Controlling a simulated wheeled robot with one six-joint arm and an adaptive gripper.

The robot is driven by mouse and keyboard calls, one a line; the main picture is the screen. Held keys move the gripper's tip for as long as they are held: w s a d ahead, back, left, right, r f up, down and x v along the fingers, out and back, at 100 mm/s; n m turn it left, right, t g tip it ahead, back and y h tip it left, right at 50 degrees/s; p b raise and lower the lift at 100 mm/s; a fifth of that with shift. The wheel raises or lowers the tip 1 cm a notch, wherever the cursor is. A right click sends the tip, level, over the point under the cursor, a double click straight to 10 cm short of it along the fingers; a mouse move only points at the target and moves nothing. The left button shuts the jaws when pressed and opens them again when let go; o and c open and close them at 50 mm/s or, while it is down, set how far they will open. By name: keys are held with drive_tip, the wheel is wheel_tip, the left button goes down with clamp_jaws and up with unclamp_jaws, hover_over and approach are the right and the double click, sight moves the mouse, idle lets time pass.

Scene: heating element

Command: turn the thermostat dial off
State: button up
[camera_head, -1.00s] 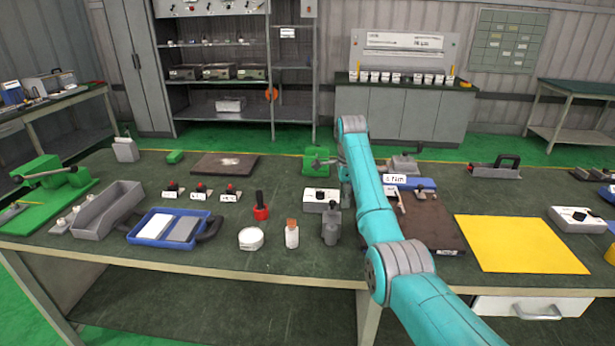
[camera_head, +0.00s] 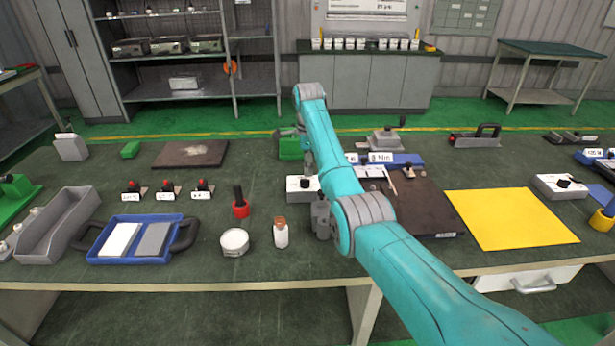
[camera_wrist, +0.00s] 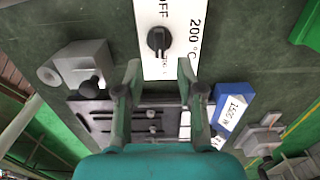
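The thermostat is a white box (camera_wrist: 150,20) with a black dial (camera_wrist: 159,41) on its top, at the upper middle of the wrist view. "OFF" is printed above the dial there and "200 °C" beside it. I cannot tell exactly which mark the dial points to. My gripper (camera_wrist: 159,76) is open and empty, its two fingers apart below the dial in the wrist view. The dial lies beyond the fingertips, apparently untouched. In the head view the white box (camera_head: 297,188) stands on the table, partly hidden by my arm, and my fingers cannot be made out.
A grey block with a knob (camera_head: 321,216) stands just in front of the box. A dark board (camera_head: 425,205) lies to its right, with a blue stand (camera_head: 400,160) behind. A green block (camera_head: 290,148) stands behind the box.

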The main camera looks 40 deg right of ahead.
sight(305, 182)
drive_tip(key=shift+f, duration=2.15)
clamp_jaws()
